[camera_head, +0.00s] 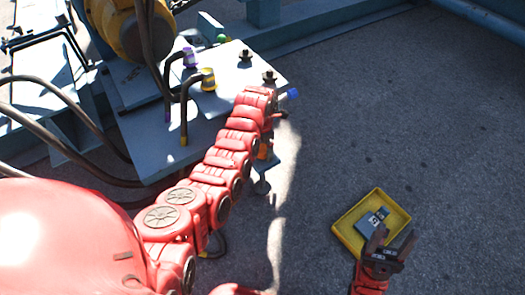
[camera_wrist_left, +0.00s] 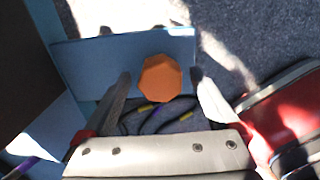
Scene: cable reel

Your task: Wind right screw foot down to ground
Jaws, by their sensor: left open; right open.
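The right screw foot shows in the head view as an orange part (camera_head: 264,151) under the corner of the blue-grey machine frame, with a small round pad (camera_head: 262,187) below it. In the left wrist view its orange, many-sided knob (camera_wrist_left: 160,78) lies in front of a blue plate (camera_wrist_left: 85,65). My left gripper (camera_wrist_left: 162,75) is open, with one finger on each side of the knob; I cannot tell whether they touch it. In the head view my red arm mostly hides this gripper. My right gripper (camera_head: 388,248) is open and empty, over the front of a yellow tray.
The yellow tray (camera_head: 348,236) on the ground holds a grey-blue item (camera_head: 373,219). The frame top (camera_head: 235,75) carries purple and yellow fittings and dark bolts. Black cables hang at left. Ground at right is clear.

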